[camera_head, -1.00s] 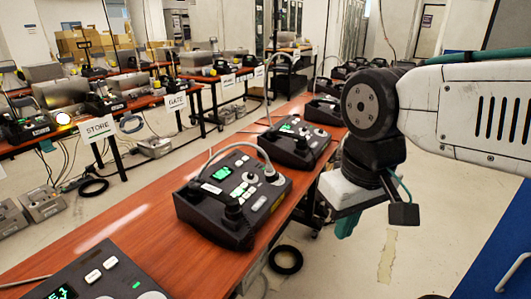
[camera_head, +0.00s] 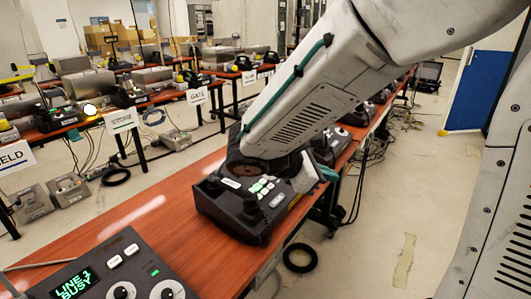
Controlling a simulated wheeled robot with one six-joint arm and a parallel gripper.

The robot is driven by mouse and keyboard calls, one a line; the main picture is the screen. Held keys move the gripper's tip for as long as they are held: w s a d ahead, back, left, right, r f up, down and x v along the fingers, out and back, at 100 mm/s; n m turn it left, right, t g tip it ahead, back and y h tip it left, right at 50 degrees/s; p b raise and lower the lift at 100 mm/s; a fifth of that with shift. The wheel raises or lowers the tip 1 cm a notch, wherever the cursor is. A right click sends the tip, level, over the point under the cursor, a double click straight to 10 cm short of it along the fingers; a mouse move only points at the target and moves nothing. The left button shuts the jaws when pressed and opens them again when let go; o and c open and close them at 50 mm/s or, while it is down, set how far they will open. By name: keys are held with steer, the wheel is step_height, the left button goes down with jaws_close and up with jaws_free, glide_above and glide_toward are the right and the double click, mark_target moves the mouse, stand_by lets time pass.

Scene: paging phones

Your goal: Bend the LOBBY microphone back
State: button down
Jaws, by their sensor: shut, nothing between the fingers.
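No LOBBY label is readable. A dark paging console (camera_head: 240,218) sits mid-table; my arm covers its back part, and its microphone neck cannot be made out. A nearer console (camera_head: 98,285) at the lower left has a green screen reading "LINE 1 BUSY"; a thin grey neck (camera_head: 38,265) lies low at its left. Further consoles (camera_head: 330,143) stand behind, partly covered by my arm. My gripper (camera_head: 328,173) is mostly hidden behind my arm over the mid-table console; only a pale edge and a teal part show. Contact with anything is hidden.
The wooden table (camera_head: 150,225) is bare left of the mid-table console. A back row of tables holds more equipment, with signs STORE (camera_head: 122,120) and GATE (camera_head: 197,96). A black ring (camera_head: 300,258) lies on the floor; the floor at right is open.

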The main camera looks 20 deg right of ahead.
steer(key=w+a+f+n+t+h, duration=0.1)
steer(key=w+a+f+n+t, duration=0.2)
steer(key=w+a+n+t, duration=0.2)
steer(key=w+a+f+n+t+h, duration=0.1)
steer(key=w+a+f+n+t, duration=0.2)
steer(key=w+a+n+t, duration=0.2)
steer(key=w+a+n, duration=0.3)
steer(key=a, duration=0.1)
steer(key=shift+w+f, duration=0.15)
steer(key=shift+f, duration=0.2)
steer(key=x, duration=1)
steer(key=r, duration=0.1)
steer(key=a+r, duration=0.1)
steer(key=r, duration=0.2)
steer(key=shift+a, duration=0.3)
